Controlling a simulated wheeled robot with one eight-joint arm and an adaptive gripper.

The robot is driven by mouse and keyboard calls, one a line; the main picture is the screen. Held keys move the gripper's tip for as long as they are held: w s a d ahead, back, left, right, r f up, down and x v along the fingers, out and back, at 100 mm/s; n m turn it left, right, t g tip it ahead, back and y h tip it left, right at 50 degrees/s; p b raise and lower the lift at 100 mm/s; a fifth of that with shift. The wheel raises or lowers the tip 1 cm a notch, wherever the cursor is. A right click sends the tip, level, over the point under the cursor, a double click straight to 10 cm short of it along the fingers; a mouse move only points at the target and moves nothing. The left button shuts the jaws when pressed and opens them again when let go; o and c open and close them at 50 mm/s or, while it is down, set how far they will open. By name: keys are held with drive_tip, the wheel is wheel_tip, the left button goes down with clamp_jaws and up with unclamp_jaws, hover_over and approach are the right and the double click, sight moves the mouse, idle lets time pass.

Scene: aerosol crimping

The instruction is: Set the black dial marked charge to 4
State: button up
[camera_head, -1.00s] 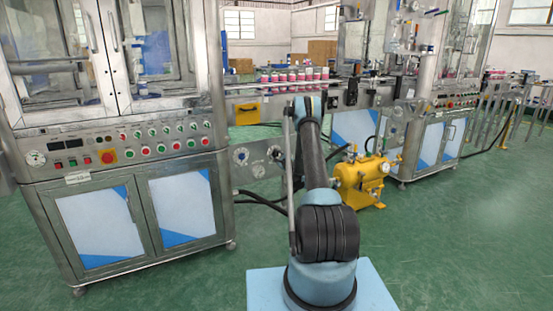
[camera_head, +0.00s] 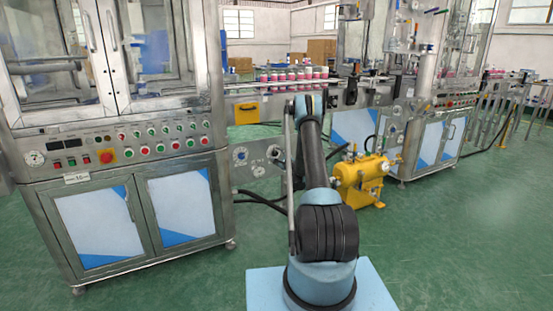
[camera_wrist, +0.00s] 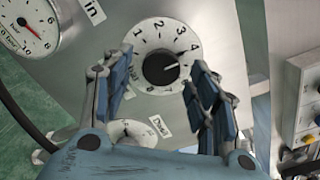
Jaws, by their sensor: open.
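In the wrist view, a round white dial plate with a black knob (camera_wrist: 158,68) is on a grey metal panel (camera_wrist: 215,30). The numbers 1, 2, 3 and 4 run clockwise over its top and right. A pale mark on the knob points right and slightly up, close to the 4. My gripper (camera_wrist: 161,62) is open, with one blue finger at the left of the dial and one at the right. The right finger covers part of the dial's lower right edge. I cannot tell whether the fingers touch it. In the head view my arm hides my gripper.
A second white dial (camera_wrist: 128,130) sits below, partly hidden by my gripper. A pressure gauge (camera_wrist: 28,25) is at the upper left, beside an "in" label (camera_wrist: 93,11). A box with buttons (camera_wrist: 305,105) is at the right. A yellow pump (camera_head: 363,180) stands right of my arm.

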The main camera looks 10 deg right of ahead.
drive_tip(key=v, duration=1)
drive_tip(key=shift+s, duration=0.25)
drive_tip(key=shift+d, duration=0.15)
